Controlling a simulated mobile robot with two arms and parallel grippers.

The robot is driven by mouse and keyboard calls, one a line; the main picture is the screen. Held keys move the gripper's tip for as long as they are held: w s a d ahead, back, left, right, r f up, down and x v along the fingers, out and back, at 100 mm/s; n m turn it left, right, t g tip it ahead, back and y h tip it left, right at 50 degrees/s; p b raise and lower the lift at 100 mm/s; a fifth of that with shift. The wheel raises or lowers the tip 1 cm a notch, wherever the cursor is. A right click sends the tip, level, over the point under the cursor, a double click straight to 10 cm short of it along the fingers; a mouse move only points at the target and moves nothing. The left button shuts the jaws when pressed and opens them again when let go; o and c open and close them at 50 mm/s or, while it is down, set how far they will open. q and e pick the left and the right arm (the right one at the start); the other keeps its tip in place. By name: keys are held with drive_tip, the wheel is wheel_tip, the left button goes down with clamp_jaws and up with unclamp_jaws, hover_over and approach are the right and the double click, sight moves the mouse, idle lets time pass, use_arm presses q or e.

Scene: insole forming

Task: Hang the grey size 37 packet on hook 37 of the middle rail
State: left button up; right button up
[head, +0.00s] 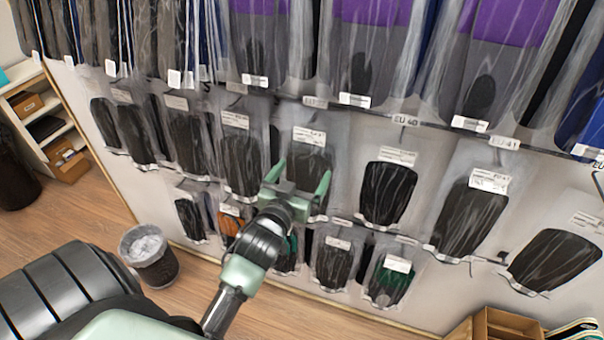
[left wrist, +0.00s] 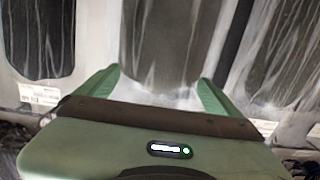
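My left gripper (head: 304,168) is in front of the middle rail's row, with its two green fingers spread apart. A dark grey packet with a white label (head: 312,138) hangs behind and between the fingers. In the left wrist view the open gripper (left wrist: 160,76) faces a grey packet in clear film (left wrist: 165,45); I cannot tell whether they touch. The middle rail (head: 450,131) carries readable tags EU 40 (head: 405,120) and EU 41 (head: 505,143). Hook 37 and its tag are not readable, and I cannot tell which packet is size 37. My right gripper is out of view.
Purple-and-grey packets (head: 372,50) hang on the rail above. Lower packets include an orange one (head: 231,222) and a green one (head: 389,283). A waste bin (head: 155,268) stands on the wooden floor, left of my arm. A wooden box (head: 505,327) is at lower right.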

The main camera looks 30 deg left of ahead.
use_arm(q)
drive_tip(key=shift+s+d+f, duration=0.1)
drive_tip(key=shift+s, duration=0.25)
drive_tip(key=b+v, duration=0.2)
drive_tip(key=v, duration=0.5)
drive_tip(key=s+d+f+m+g+h, duration=0.1)
drive_tip(key=s+d+f+g, duration=0.15)
drive_tip(key=f, duration=0.95)
drive_tip(key=s+d+f+m+g+h, duration=0.1)
drive_tip(key=s+d+f+g, duration=0.15)
drive_tip(key=f, duration=0.95)
drive_tip(key=s+d+f+m+g+h, duration=0.1)
drive_tip(key=d+f+g+h, duration=0.15)
drive_tip(key=f, duration=0.95)
drive_tip(key=s+d+f+m+g, duration=0.15)
drive_tip(key=s+f+g, duration=0.25)
drive_tip(key=s+f, duration=0.95)
drive_tip(key=s+a+f+g, duration=0.1)
drive_tip(key=s+f, duration=0.3)
drive_tip(key=s, duration=0.5)
drive_tip(key=s+a+f+g, duration=0.1)
drive_tip(key=s+f+g, duration=0.2)
drive_tip(key=s+f, duration=0.2)
drive_tip(key=s, duration=0.3)
drive_tip(key=shift+s+m, duration=0.35)
drive_tip(key=shift+y, duration=0.25)
